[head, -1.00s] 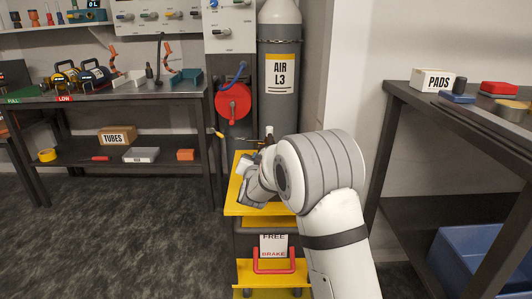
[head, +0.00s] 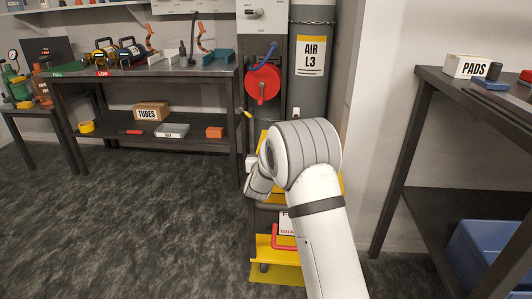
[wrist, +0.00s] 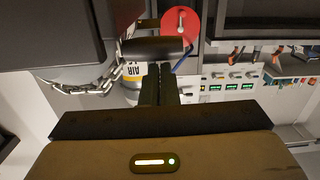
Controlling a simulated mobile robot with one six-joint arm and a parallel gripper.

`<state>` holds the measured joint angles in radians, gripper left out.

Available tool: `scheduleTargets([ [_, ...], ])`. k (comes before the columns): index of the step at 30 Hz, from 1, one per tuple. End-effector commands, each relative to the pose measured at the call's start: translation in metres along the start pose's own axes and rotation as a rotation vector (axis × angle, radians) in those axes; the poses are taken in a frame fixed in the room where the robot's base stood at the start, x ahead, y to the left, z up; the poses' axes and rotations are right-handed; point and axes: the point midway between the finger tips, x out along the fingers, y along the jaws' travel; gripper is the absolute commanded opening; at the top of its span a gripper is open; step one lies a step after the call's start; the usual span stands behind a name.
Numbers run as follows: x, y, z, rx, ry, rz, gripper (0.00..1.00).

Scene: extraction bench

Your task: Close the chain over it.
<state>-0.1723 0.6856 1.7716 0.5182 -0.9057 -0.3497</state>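A metal chain (wrist: 88,87) hangs in a loop at the left of the wrist view, beside the grey gas cylinder with the AIR label (wrist: 133,70). In the head view the chain (head: 313,22) crosses the upper part of the AIR L3 cylinder (head: 308,85). My gripper (wrist: 158,68) shows in the wrist view with its two dark fingers close together and a thin seam between them. A dark bar (wrist: 155,47) lies across the view at the fingertips; I cannot tell whether they touch. The chain is apart from the fingers. My arm hides the gripper in the head view.
A red reel (head: 263,82) is left of the cylinder. Below stands a yellow cart (head: 276,272), partly behind my arm. A workbench (head: 150,72) is at left and a dark shelf (head: 470,97) at right. The carpet at left is clear.

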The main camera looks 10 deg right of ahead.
Motion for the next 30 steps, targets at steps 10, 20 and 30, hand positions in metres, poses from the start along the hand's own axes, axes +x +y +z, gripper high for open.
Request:
scheduleTargets([
  [10,0.000,0.003,0.002,0.000,-0.005,0.004,0.00],
  [20,-0.009,0.005,-0.049,0.002,0.001,0.006,0.00],
  [30,-0.085,0.003,-0.041,0.000,-0.003,0.002,0.00],
])
